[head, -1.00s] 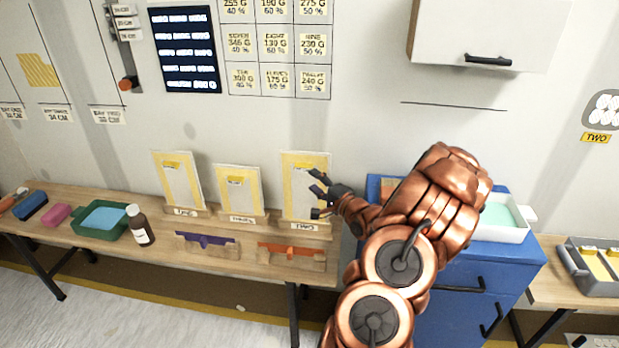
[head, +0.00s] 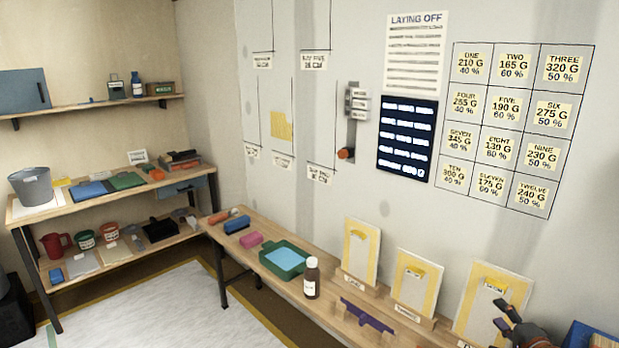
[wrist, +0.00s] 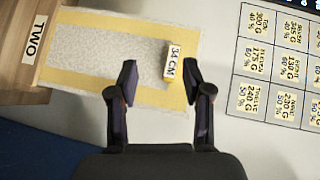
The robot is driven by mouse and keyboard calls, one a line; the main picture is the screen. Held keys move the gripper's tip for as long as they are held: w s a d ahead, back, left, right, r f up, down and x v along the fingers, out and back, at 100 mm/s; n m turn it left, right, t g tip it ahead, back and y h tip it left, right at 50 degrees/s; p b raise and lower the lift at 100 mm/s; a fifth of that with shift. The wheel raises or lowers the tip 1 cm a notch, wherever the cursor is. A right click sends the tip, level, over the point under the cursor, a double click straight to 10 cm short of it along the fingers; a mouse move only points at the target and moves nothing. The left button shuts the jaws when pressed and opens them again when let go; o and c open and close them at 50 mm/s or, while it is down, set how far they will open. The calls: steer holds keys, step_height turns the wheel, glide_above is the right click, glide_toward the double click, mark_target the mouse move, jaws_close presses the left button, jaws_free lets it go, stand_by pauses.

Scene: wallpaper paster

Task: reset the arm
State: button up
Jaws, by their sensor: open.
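My gripper (head: 503,318) shows at the lower right edge of the head view, with only part of my arm in frame. In the wrist view my gripper (wrist: 158,85) is open, its two dark fingers apart with nothing between them. Ahead of the fingers is a yellow-bordered sample board (wrist: 100,50) with a "34 CM" tag (wrist: 174,66) and a wooden holder labelled "TWO" (wrist: 36,40). In the head view this board (head: 490,295) leans at the back of the bench, just behind the fingers. I cannot tell whether they touch it.
The wooden bench (head: 268,222) holds a green tray (head: 284,262), a brown bottle (head: 311,280), a purple piece (head: 366,315) and two more boards (head: 360,250). Shelves with a grey bucket (head: 30,186) stand at the left. Open floor (head: 175,310) lies before the bench. A blue cabinet (head: 590,336) is at lower right.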

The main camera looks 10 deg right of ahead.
steer(key=s+a+r+n+g+p, duration=0.1)
steer(key=a+r+n+g, duration=0.1)
steer(key=a+n+g, duration=0.4)
steer(key=a+r+n+g+p, duration=0.1)
steer(key=a+r+n+g, duration=0.15)
steer(key=a, duration=0.65)
steer(key=s+a+r+n+g+y, duration=0.1)
steer(key=s+a+r+n+g, duration=0.2)
steer(key=s+a, duration=0.9)
steer(key=s+a+r+n+g+y+p, duration=0.1)
steer(key=s+a+r+n+g, duration=0.3)
steer(key=s+a, duration=0.9)
steer(key=s+n+g, duration=0.2)
steer(key=s, duration=0.1)
steer(key=shift+s+a+r+y, duration=0.15)
steer(key=shift+s+r+y, duration=0.05)
steer(key=shift+r+y, duration=0.1)
